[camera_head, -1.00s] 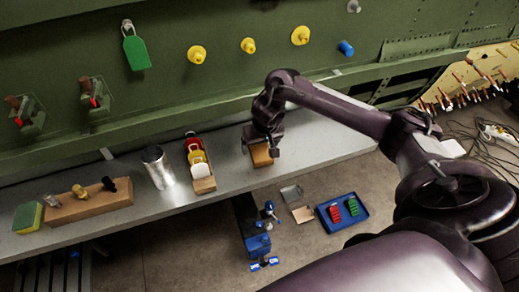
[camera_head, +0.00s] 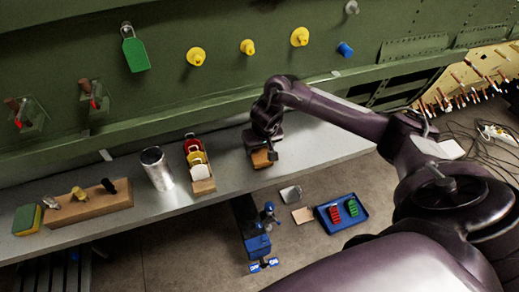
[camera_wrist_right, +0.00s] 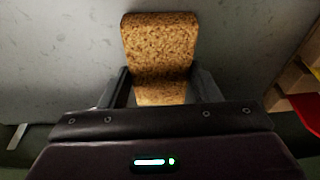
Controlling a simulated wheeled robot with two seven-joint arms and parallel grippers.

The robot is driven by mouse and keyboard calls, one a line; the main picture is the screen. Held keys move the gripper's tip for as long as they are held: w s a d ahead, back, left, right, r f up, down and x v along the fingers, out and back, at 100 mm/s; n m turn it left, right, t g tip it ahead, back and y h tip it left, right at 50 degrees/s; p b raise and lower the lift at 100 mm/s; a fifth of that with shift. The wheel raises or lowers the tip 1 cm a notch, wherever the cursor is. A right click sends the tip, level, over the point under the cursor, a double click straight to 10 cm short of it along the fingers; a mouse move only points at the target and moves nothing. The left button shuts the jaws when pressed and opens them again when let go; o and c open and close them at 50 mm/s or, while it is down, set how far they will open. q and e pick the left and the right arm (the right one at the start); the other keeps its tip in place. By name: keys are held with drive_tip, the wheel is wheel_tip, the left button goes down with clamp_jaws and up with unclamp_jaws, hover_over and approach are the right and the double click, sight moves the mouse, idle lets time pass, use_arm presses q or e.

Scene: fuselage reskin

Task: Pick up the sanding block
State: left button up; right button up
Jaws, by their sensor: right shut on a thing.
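The sanding block is a brown, cork-textured block (camera_wrist_right: 160,45) that shows in the right wrist view between the two dark fingers. It also shows in the head view (camera_head: 262,159) near the front edge of the grey bench. My right gripper (camera_head: 263,145) points down over it and is shut on it; in the right wrist view the fingers (camera_wrist_right: 160,88) touch its two sides. I cannot tell whether the block rests on the bench or is slightly lifted. My left gripper does not show.
On the grey bench (camera_head: 330,148), a wooden tag holder (camera_head: 204,186), a metal cup (camera_head: 157,168), a wooden rack (camera_head: 90,206) and a green-yellow sponge (camera_head: 27,219) stand to the left. A blue tray (camera_head: 341,213) lies below. The green fuselage wall (camera_head: 230,80) rises behind.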

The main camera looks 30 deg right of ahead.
sight(259, 149)
drive_tip(key=shift+r, duration=0.15)
wheel_tip(259, 149, up, 6)
drive_tip(key=shift+w+r, duration=0.1)
drive_tip(key=shift+r, duration=0.05)
wheel_tip(259, 149, up, 11)
drive_tip(key=p, duration=0.5)
drive_tip(key=shift+p, duration=0.4)
drive_tip(key=shift+r, duration=1.15)
